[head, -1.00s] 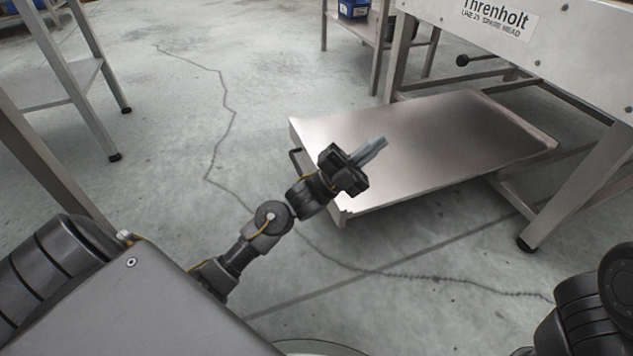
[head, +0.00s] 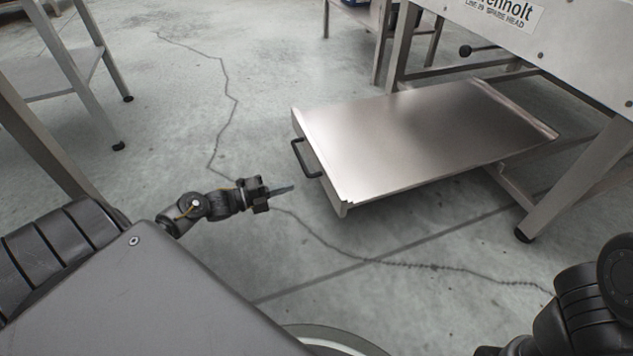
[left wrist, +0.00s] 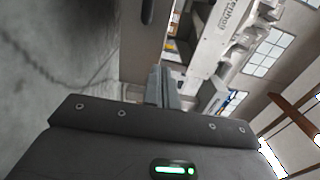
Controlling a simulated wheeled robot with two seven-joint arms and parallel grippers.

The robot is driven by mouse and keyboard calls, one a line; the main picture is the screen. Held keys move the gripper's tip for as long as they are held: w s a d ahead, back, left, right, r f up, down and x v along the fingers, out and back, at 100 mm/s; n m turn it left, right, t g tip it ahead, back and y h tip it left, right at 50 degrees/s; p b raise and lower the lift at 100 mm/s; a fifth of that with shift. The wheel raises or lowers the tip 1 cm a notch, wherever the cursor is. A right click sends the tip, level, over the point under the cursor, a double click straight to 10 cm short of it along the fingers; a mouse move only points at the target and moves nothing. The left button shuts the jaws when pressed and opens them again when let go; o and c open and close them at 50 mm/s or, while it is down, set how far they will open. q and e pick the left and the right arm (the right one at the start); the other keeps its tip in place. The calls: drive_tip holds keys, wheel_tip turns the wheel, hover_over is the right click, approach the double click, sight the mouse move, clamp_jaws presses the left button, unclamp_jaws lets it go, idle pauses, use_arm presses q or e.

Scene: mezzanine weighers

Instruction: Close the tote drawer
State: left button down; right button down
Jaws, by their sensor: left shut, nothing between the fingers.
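The tote drawer (head: 420,130) is a flat metal tray pulled out from under the machine frame, toward the left. Its black handle (head: 303,158) is on its left front face. My left gripper (head: 284,189) is shut and empty, in front of the drawer face, a little below and left of the handle and apart from it. In the left wrist view the closed fingers (left wrist: 163,88) point at the machine; the dark bar at the top edge may be the handle. My right gripper is out of view; only part of my right arm shows at the lower right.
The machine (head: 560,45) with its sign stands above the drawer at the upper right, on metal legs. A metal stand (head: 65,75) is at the upper left. The concrete floor left of the drawer is clear.

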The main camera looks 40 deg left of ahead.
sight(327, 176)
use_arm(q)
drive_tip(key=b+x, duration=0.4)
drive_tip(key=x, duration=0.5)
drive_tip(key=shift+f, duration=0.2)
drive_tip(key=shift+w+d+r+b, duration=0.1)
drive_tip(key=shift+w+d+b, duration=0.05)
drive_tip(key=shift+w+b, duration=0.2)
drive_tip(key=shift+d+r, duration=0.1)
